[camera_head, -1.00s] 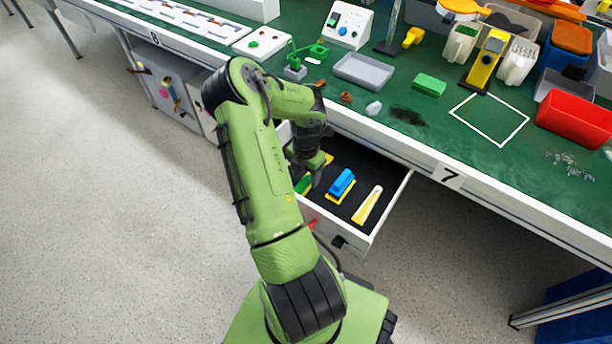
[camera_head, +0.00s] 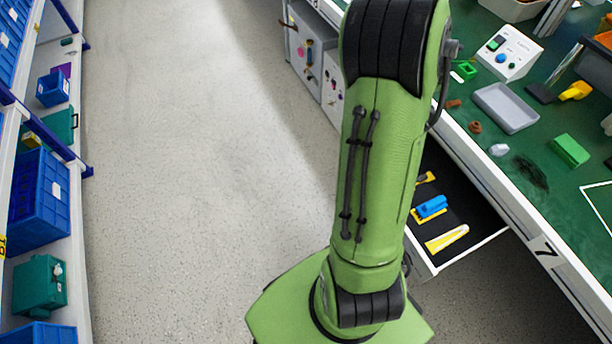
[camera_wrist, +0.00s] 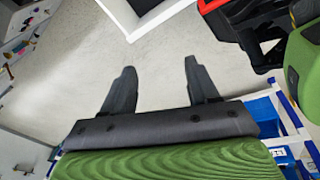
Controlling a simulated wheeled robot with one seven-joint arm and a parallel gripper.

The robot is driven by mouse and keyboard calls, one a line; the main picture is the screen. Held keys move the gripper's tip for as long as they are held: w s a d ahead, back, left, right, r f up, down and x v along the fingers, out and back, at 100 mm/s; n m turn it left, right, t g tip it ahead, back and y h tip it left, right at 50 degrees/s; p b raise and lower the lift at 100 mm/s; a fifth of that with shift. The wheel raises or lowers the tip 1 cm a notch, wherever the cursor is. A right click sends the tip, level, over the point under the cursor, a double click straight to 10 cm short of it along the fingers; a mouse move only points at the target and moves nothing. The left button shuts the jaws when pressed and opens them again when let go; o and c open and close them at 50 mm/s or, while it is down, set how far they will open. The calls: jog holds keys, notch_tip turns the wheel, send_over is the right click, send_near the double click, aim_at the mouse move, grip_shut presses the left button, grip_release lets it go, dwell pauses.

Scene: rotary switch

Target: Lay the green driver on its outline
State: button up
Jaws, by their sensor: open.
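My gripper (camera_wrist: 159,66) is open in the wrist view, with only pale floor showing between its two dark fingers. In the head view my own arm hides it. I cannot make out a green driver in either current view. The open drawer (camera_head: 470,250) has a dark floor. On it lie a blue object (camera_head: 432,206) on a yellow patch and a yellow tapered object (camera_head: 447,238). Another yellow shape (camera_head: 425,178) shows farther back, partly behind my arm. I cannot tell whether it is an outline. The left part of the drawer is hidden.
The green bench top (camera_head: 530,150) carries a grey tray (camera_head: 506,107), a green block (camera_head: 569,150) and a control box (camera_head: 507,52). A grey cabinet (camera_head: 306,55) with small coloured items stands below its far end. Shelving with blue bins (camera_head: 40,205) lines the left. The floor between is clear.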

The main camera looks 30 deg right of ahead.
jog(key=w+a+r+m+t, duration=0.15)
jog(key=a+r+m, duration=0.25)
jog(key=a+r, duration=0.65)
jog(key=s+a+r+m+t, duration=0.1)
jog(key=s+a+r+m, duration=0.1)
jog(key=s+a, duration=0.3)
jog(key=s+a+r+m+t, duration=0.1)
jog(key=s+a+m, duration=0.4)
jog(key=a, duration=0.5)
jog(key=shift+s+r, duration=0.35)
jog(key=shift+r, duration=0.15)
